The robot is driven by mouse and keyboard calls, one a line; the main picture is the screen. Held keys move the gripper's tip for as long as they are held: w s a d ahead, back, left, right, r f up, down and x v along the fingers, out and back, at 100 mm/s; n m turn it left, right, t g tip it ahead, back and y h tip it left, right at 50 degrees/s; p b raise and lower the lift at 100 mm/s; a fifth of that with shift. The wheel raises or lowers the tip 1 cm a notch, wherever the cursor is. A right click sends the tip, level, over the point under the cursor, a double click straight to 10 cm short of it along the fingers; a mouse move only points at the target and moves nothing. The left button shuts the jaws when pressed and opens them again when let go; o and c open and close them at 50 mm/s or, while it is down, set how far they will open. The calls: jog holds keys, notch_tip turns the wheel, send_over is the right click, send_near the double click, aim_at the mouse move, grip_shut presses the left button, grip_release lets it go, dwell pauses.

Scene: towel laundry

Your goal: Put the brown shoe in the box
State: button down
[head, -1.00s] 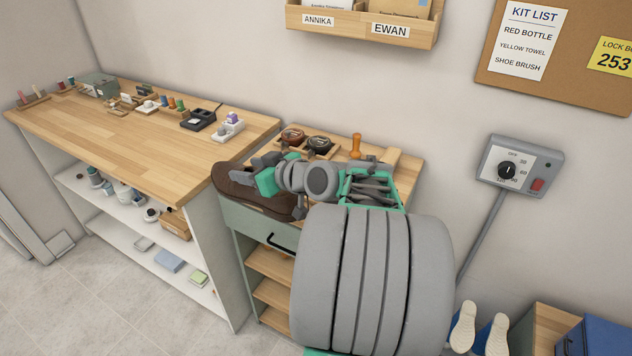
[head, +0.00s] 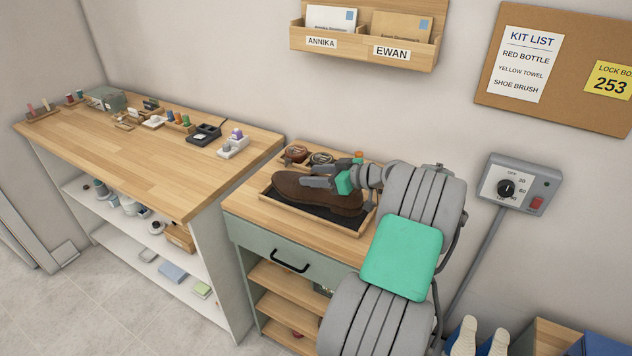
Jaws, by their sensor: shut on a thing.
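My gripper (head: 318,182) is shut on the shoe's upper edge, coming in from the right. My fingers cover part of the shoe's opening. At the lower right a wooden box (head: 540,332) and a blue box or lid (head: 598,338) are cut off by the picture edge; I cannot tell which is the task's box.
Behind the tray are shoe-care tins (head: 296,154). A long workbench (head: 150,155) with small items stands at left. A wall control box (head: 520,185) is at right. Pale shoe soles (head: 465,335) show at lower right, near the wooden box. The floor at lower left is clear.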

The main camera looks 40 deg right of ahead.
jog(key=shift+w+d+f, duration=0.2)
jog(key=shift+f, duration=0.1)
jog(key=shift+f+p, duration=0.55)
jog(key=shift+f, duration=1.05)
jog(key=c, duration=0.6)
grip_release()
